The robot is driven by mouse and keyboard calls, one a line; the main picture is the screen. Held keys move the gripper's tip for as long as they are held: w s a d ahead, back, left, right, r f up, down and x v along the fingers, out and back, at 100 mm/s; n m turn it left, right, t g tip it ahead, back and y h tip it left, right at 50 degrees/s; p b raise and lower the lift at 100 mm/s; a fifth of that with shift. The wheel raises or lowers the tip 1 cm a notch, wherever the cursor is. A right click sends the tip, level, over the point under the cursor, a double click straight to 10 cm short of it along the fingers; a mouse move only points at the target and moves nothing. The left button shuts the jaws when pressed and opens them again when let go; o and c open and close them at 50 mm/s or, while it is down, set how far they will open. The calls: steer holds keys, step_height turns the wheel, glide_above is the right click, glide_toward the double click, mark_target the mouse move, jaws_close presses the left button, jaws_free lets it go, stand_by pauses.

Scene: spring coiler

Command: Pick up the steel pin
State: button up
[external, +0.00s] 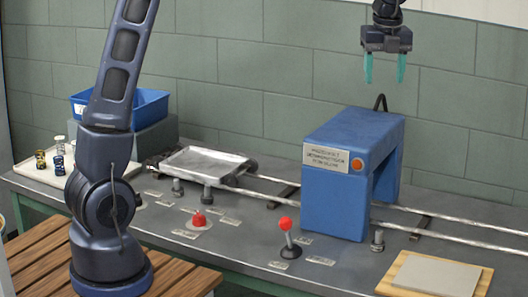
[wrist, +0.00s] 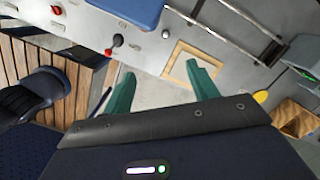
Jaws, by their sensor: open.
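My gripper (external: 384,70) is open and empty, with its teal fingers pointing down high above the bench near the blue machine. In the wrist view my gripper (wrist: 160,75) has nothing between its fingers. Short upright steel pieces stand on the bench: one in front of the blue machine (external: 378,240), and two by the metal tray, a left one (external: 177,187) and a right one (external: 208,190). I cannot tell which of them, if any, is the steel pin. A small steel piece (wrist: 165,33) also shows in the wrist view.
The blue machine (external: 345,140) straddles long rails (external: 460,231). A red-knobbed lever (external: 285,224) and a red button (external: 199,219) stand at the front. A grey plate on a wooden board (external: 390,291) lies front right. A metal tray (external: 205,164) and blue bin (external: 150,105) are left.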

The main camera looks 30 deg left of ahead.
steer(key=d, duration=0.2)
glide_above(380, 230)
steer(key=s, duration=0.2)
step_height(380, 230, down, 32)
steer(key=shift+m, duration=0.4)
steer(key=f, duration=0.2)
steer(key=w+f, duration=0.1)
steer(key=f, duration=0.2)
steer(key=shift+w+a+f, duration=0.1)
steer(key=shift+w+f, duration=0.1)
steer(key=shift+f, duration=0.7)
steer(key=shift+w+d+f, duration=0.1)
steer(key=shift+w+f, duration=0.05)
steer(key=shift+f, duration=0.75)
steer(key=shift+w+a+f, duration=0.1)
steer(key=shift+w+f, duration=0.1)
steer(key=shift+f, duration=0.7)
steer(key=c, duration=1.1)
steer(key=shift+c, duration=0.2)
